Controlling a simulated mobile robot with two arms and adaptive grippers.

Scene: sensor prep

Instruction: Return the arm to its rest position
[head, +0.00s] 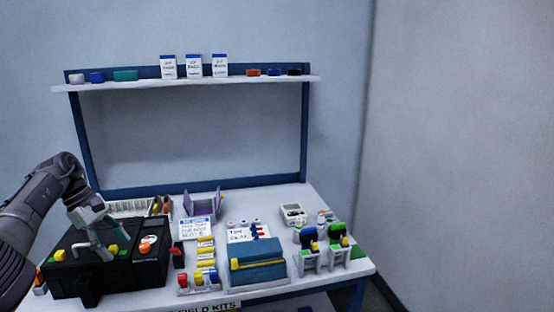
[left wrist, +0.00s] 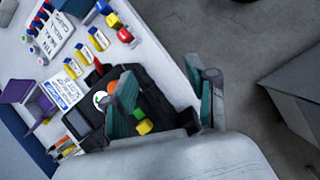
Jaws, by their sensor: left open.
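My left gripper (head: 96,232) is above the black case (head: 66,285) at the left end of the white table. Its teal-padded fingers show spread apart in the left wrist view (left wrist: 168,100), with nothing between them. The case holds small green and yellow pieces and a round white-and-orange item (head: 148,244). In the left wrist view the case (left wrist: 152,93) lies beyond the fingers. I cannot tell how far above the case the fingers are. My left arm comes in from the left edge. My right gripper is not in view.
A blue box with a yellow stripe (head: 257,262) stands at the front middle of the table. Yellow, red and blue bottles (head: 198,280) stand beside the case. Green-and-blue devices in stands (head: 322,246) are at the right. A shelf (head: 190,84) spans the back. Bare floor (left wrist: 215,35) lies beyond the table edge.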

